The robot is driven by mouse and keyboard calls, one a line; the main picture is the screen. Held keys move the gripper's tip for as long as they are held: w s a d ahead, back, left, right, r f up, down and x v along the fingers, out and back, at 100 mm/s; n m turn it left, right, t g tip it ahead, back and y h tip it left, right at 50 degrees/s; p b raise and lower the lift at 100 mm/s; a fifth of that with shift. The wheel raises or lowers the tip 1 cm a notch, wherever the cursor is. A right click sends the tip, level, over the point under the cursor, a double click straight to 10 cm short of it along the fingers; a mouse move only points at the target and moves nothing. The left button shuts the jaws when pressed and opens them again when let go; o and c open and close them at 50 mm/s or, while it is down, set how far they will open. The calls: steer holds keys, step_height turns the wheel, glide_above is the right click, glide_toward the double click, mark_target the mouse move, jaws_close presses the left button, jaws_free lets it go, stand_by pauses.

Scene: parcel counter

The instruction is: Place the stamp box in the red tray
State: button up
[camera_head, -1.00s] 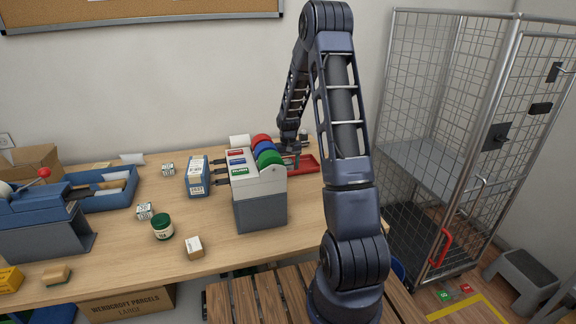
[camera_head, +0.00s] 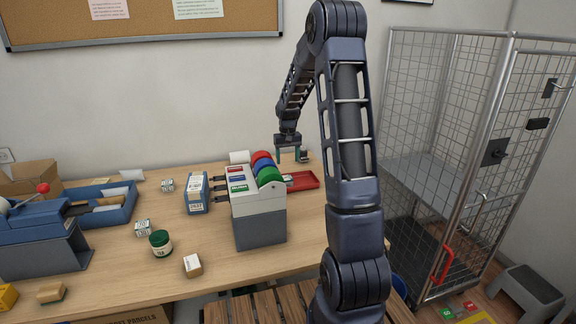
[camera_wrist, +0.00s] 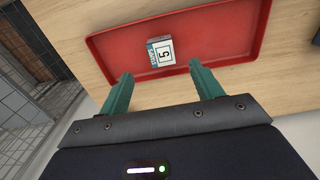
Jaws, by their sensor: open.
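The red tray (camera_head: 306,181) lies on the table behind and right of the dispenser with coloured rolls, and fills the upper part of the wrist view (camera_wrist: 228,16). A small white and teal box marked 5, which looks like the stamp box (camera_wrist: 161,52), lies inside the tray near its edge on my side. My gripper (camera_head: 291,158) is above the tray. In the wrist view its two teal fingers (camera_wrist: 160,70) are apart, with nothing between them. The box is beyond the fingertips, apart from them. In the head view I cannot make out the box in the tray.
The grey dispenser (camera_head: 259,225) with coloured rolls stands just left of the tray. Two small patterned boxes (camera_head: 167,185) (camera_head: 142,228), a green jar (camera_head: 160,243) and a blue-white box (camera_head: 197,194) are further left. A wire cage trolley (camera_head: 470,150) stands right of the table.

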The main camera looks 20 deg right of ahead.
steer(key=s+a+r+t, duration=0.2)
steer(key=s+r, duration=1.4)
steer(key=s, duration=0.2)
steer(key=s+a+r+t, duration=0.1)
steer(key=s+r+t, duration=0.1)
steer(key=s, duration=2)
steer(key=shift+r+t, duration=0.3)
steer(key=shift+r, duration=0.1)
